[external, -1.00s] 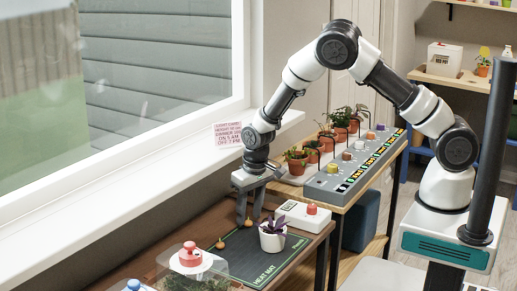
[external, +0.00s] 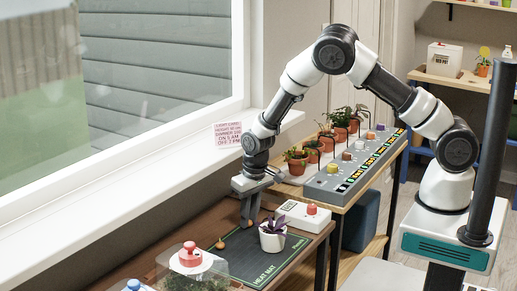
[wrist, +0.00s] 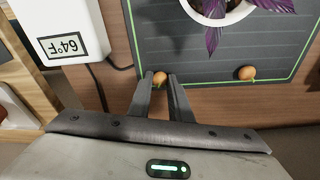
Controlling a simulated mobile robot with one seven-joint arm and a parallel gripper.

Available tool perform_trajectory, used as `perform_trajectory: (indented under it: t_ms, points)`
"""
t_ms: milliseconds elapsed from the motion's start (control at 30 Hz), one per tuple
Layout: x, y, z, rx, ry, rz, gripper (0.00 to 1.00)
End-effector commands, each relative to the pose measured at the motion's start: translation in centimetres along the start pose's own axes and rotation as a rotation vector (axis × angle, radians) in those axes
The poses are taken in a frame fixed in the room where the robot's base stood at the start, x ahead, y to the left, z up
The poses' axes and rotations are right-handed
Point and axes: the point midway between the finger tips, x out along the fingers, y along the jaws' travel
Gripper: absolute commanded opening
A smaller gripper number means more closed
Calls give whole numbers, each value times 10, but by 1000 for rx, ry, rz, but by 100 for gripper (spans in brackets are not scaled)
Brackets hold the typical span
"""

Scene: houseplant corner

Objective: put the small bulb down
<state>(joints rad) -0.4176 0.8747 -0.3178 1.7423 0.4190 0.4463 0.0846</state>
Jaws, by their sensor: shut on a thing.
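My gripper (wrist: 160,84) is shut on the small bulb (wrist: 159,77), a round orange-brown bulb between its fingertips. In the wrist view the bulb shows at the green border line of the dark heat mat (wrist: 140,30). I cannot tell whether it touches the mat or hangs just above it. In the external view my gripper (external: 249,224) points down over the mat (external: 243,262), and the held bulb is hard to make out there. A second similar bulb (wrist: 245,73) lies at the mat's edge, apart from the gripper, and also shows in the external view (external: 221,245).
A white pot (external: 272,242) with a purple plant stands on the mat right of my gripper. A white box with a 64°F display (wrist: 62,46) and dark cables lies beside the mat. A clear dome with a red knob (external: 189,255) stands at the front left.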

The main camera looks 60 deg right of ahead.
Motion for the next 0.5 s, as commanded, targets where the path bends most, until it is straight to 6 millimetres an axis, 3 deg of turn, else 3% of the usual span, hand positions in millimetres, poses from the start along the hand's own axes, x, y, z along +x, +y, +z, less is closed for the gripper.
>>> perform_trajectory:
  t_ms: [167,500]
  points:
    - [-17,-1,-4,0,3,-1,0]
    - [-82,-1,-13,-1,3,-2,0]
